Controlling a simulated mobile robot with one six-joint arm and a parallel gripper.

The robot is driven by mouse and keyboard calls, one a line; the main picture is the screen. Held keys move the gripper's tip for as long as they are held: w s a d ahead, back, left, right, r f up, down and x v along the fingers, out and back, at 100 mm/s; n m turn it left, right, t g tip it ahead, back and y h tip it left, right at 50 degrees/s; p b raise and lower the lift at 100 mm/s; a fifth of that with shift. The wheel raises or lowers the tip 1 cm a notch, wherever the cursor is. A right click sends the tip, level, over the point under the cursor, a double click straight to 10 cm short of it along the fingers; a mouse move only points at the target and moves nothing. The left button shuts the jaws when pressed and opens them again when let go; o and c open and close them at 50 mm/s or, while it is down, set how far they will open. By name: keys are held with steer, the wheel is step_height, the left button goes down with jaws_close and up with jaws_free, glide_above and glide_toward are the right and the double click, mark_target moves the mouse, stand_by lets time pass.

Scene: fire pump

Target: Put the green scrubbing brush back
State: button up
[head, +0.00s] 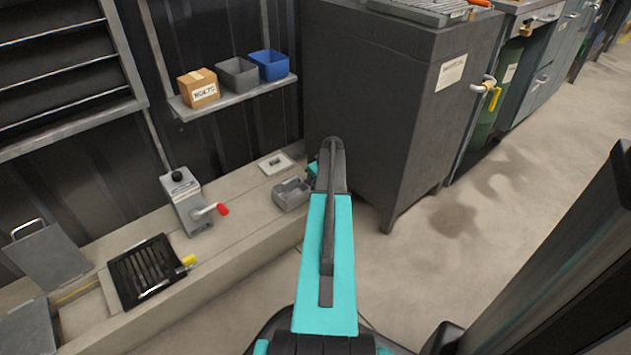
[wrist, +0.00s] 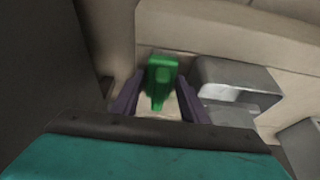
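The green scrubbing brush (wrist: 161,77) shows in the wrist view, between the two purple fingers of my gripper (wrist: 160,78), with its narrow end toward me. The fingertips stand close on either side of it. I cannot tell whether they touch it. An open grey holder (wrist: 238,82) is just right of the gripper in the wrist view. It seems to be the grey tray (head: 291,194) on the concrete ledge in the head view. In the head view my arm hides the brush and most of my gripper.
A dark cabinet (head: 390,120) stands close right of my arm. On the ledge (head: 245,213) are a flat plate (head: 275,163), a grey box with a red-tipped lever (head: 188,200) and a black slotted tray (head: 148,270). A wall shelf (head: 235,98) holds a carton and two bins.

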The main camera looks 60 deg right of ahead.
steer(key=shift+r, duration=0.15)
steer(key=p+v, duration=0.4)
steer(key=v, duration=0.8)
steer(key=shift+w, duration=0.1)
stand_by(0.7)
steer(key=w+a+f+g+y+p, duration=0.1)
steer(key=w+a+p, duration=0.3)
steer(key=a, duration=0.7)
steer(key=w+a+f+g+y+p, duration=0.1)
steer(key=w+a+p, duration=0.35)
steer(key=a, duration=0.55)
steer(key=s+a+n+g+y+p, duration=0.15)
steer(key=a+p, duration=0.65)
steer(key=a, duration=1.2)
steer(key=s+a+r+n+g+p, duration=0.15)
steer(key=s+a+p, duration=0.25)
steer(key=a, duration=0.5)
steer(key=s+a+r+g+p, duration=0.2)
steer(key=s+a+p, duration=0.2)
steer(key=a, duration=0.4)
steer(key=s+a+r+g+h+p, duration=0.2)
steer(key=s+a+r+p, duration=0.3)
steer(key=s, duration=0.8)
steer(key=a+p, duration=0.2)
steer(key=a, duration=0.2)
steer(key=shift+a+n+g+p, duration=0.25)
steer(key=shift+n+g+p, duration=0.05)
steer(key=shift+n+g, duration=0.1)
